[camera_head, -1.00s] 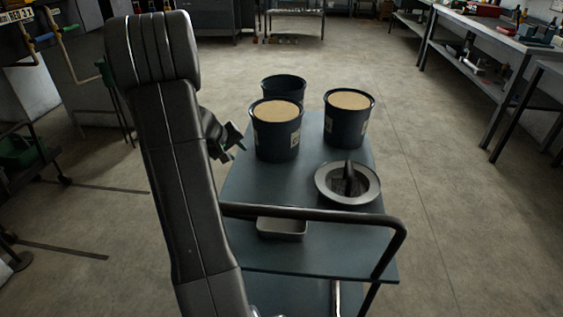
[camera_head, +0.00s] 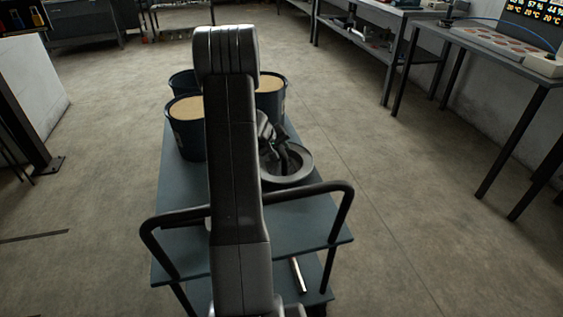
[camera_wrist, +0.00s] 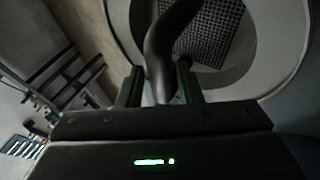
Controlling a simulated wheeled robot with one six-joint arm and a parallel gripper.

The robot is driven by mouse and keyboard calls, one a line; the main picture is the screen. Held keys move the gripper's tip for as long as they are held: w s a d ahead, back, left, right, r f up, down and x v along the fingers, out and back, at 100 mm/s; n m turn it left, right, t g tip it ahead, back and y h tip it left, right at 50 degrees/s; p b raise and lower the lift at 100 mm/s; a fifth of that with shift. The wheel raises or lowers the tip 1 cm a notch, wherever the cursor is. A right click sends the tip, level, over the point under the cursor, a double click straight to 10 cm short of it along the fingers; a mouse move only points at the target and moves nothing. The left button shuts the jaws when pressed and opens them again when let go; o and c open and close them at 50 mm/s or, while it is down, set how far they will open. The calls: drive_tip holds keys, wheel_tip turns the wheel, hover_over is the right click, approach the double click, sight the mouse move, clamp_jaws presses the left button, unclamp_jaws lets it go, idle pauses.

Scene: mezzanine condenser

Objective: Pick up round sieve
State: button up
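The round sieve (camera_head: 303,165) is a grey dish with a broad rim. It rests on the near right of the cart's top shelf, partly hidden by my arm in the head view. In the wrist view its square mesh (camera_wrist: 207,32) and pale rim show at the top, with a dark curved handle (camera_wrist: 160,50) rising towards me. My gripper (camera_wrist: 160,82) has one green-edged finger on each side of this handle. The fingers look apart, and I see no clear grip on the handle. In the head view my gripper (camera_head: 274,145) is over the sieve's left side.
Dark buckets with tan contents, such as the left one (camera_head: 187,118), stand behind on the cart (camera_head: 180,190). The cart's black handrail (camera_head: 338,190) lies between me and the sieve. Workbenches (camera_head: 470,45) stand at the right. The floor around the cart is open.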

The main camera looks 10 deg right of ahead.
drive_tip(key=shift+x, duration=0.75)
clamp_jaws()
drive_tip(key=shift+w+r, duration=0.1)
